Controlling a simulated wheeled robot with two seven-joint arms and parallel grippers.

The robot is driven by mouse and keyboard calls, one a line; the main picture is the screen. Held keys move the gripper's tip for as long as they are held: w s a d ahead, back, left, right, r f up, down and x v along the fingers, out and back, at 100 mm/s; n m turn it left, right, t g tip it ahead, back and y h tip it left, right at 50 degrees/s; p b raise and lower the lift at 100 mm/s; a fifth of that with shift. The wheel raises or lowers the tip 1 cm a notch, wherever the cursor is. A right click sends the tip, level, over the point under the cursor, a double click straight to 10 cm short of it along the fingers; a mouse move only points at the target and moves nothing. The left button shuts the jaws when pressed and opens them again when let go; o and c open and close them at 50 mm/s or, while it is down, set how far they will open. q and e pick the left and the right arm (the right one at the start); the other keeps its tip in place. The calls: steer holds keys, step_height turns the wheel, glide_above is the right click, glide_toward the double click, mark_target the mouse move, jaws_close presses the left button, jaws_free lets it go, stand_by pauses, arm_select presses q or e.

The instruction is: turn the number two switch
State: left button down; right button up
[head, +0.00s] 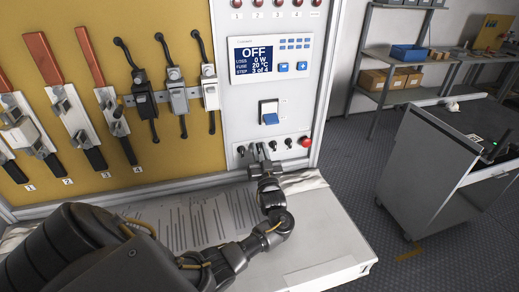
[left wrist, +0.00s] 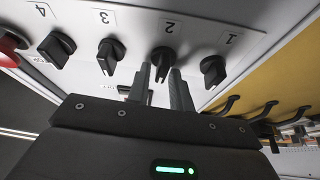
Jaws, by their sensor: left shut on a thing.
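That view shows the panel upside down, and the knob's grip part points towards the gripper. In the head view my left gripper (head: 259,154) reaches the row of knobs at the panel's lower edge and mostly hides the number two switch.
The number one switch (left wrist: 214,70) and number three switch (left wrist: 110,55) flank the gripper closely. The number four switch (left wrist: 57,48) and a red button (head: 305,142) lie beyond. A display (head: 268,60) reads OFF. Fuse levers (head: 70,115) stand left. A grey cabinet (head: 428,160) stands right.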

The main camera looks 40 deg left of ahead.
arm_select(q)
steer(key=shift+w+d+f+m+t+h+p, duration=0.1)
steer(key=shift+m+t+h+p, duration=0.7)
steer(key=shift+m+p, duration=1.5)
steer(key=shift+w+f+m+t+h+p, duration=0.1)
steer(key=shift+m+t+h+p, duration=0.15)
steer(key=shift+m+h+p, duration=1.5)
steer(key=shift+d+m+t+h+p, duration=0.1)
steer(key=shift+m+t+h+p, duration=0.45)
steer(key=shift+m+p, duration=2.25)
steer(key=shift+m+b, duration=0.55)
steer(key=shift+b, duration=0.05)
steer(key=c, duration=1.5)
jaws_free()
steer(key=shift+a, duration=0.1)
steer(key=b+v, duration=0.2)
steer(key=v, duration=0.8)
steer(key=shift+s+d, duration=0.25)
steer(key=shift+s, duration=0.1)
